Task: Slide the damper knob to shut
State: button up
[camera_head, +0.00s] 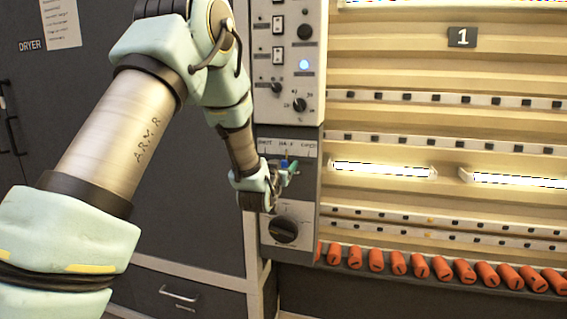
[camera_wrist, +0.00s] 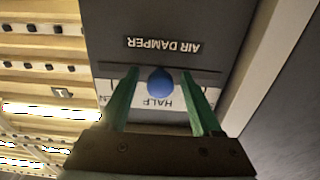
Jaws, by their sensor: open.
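The damper knob (camera_wrist: 160,84) is a round blue knob on a slot in the grey panel. In the wrist view it stands at the HALF mark of the white scale strip (camera_wrist: 147,100), under an upside-down AIR DAMPER label (camera_wrist: 163,45). In the head view the strip (camera_head: 288,146) has SHUT at its left end and OPEN at its right. My gripper (camera_wrist: 160,73) is open, with one green finger on each side of the knob and small gaps between. In the head view my wrist partly hides the knob (camera_head: 284,163) and the slot.
Below the slot is a large dark dial (camera_head: 284,229). Above is a light panel with switches and small knobs (camera_head: 299,104). To the right are shelves with lit tubes (camera_head: 383,170) and a row of orange cylinders (camera_head: 420,266). A dark dryer door (camera_head: 60,90) stands left.

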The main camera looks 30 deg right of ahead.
grip_shut()
dwell(0.6)
dwell(0.9)
